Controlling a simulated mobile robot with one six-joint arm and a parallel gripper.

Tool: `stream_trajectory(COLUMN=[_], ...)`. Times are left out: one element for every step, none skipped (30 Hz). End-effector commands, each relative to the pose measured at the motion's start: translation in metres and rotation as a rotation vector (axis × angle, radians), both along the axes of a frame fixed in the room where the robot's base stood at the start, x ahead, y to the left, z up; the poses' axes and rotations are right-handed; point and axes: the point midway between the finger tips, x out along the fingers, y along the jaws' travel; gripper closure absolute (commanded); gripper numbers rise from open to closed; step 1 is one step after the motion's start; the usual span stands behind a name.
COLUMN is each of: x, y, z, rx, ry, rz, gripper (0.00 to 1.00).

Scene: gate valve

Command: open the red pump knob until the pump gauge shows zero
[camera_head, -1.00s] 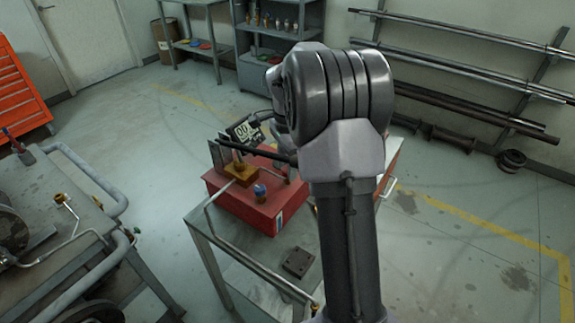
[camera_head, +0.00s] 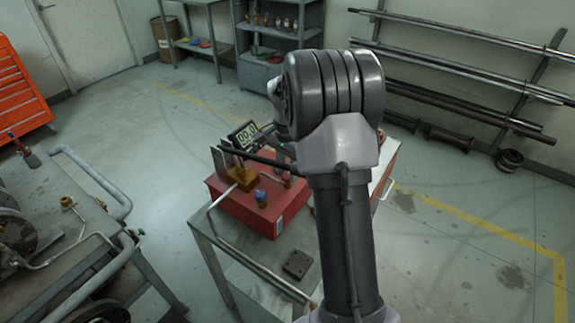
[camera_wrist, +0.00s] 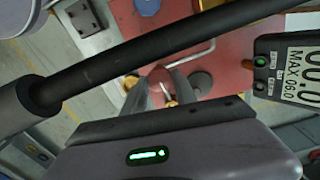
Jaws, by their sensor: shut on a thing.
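The pump is a red box (camera_head: 240,204) on a metal table, with a black lever bar (camera_head: 262,158) across its top. Its digital gauge (camera_head: 245,135) reads 00.0 in the head view. In the wrist view the gauge (camera_wrist: 290,68) appears sideways at the right, showing 00.0 and MAX 06.0. My gripper (camera_wrist: 162,88) is shut on the red knob (camera_wrist: 178,83), of which only a small part shows between the grey fingers. In the head view my arm largely hides the gripper and the knob.
The black lever bar (camera_wrist: 160,55) passes close across the wrist view, in front of the fingers. A bent metal pipe (camera_head: 222,196) runs off the pump. A dark square plate (camera_head: 298,263) lies on the table front. A piped workbench stands at the left.

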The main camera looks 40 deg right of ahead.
Motion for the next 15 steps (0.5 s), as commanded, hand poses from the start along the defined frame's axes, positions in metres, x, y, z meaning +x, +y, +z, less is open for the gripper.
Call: stream_trajectory(x=[-0.0002, -0.0002, -0.0002, -0.0002, -0.0003, -0.0003, -0.0003, -0.0003, -0.0002, -0.0002, -0.0002, -0.0002, -0.0002, -0.0002, -0.0002], y=[0.0001, 0.0, 0.0, 0.0001, 0.0001, 0.0001, 0.0001, 0.0, 0.0, 0.0, 0.0, -0.0001, -0.0001, -0.0001, -0.0001], z=[0.0026, 0.0025, 0.0024, 0.0023, 0.0021, 0.0019, 0.0018, 0.0016, 0.0013, 0.0011, 0.001, 0.0007, 0.0006, 0.0004, 0.0002], rx=[0.001, 0.0, 0.0, 0.001, 0.001, 0.001, 0.001, 0.0, 0.0, 0.0, 0.0, 0.0, 0.0, 0.0, 0.0], ry=[0.0, 0.0, 0.0, 0.0, 0.0, 0.0, 0.0, 0.0, -0.001, -0.001, -0.001, -0.001, -0.001, -0.001, 0.0], rz=[0.025, 0.04, 0.062, 0.075, 0.089, 0.105, 0.116, 0.126, 0.138, 0.145, 0.153, 0.16, 0.164, 0.167, 0.171], gripper=[1.0, 1.0, 1.0, 1.0, 1.0, 1.0, 1.0, 1.0, 1.0, 1.0, 1.0, 1.0, 1.0, 1.0, 1.0])
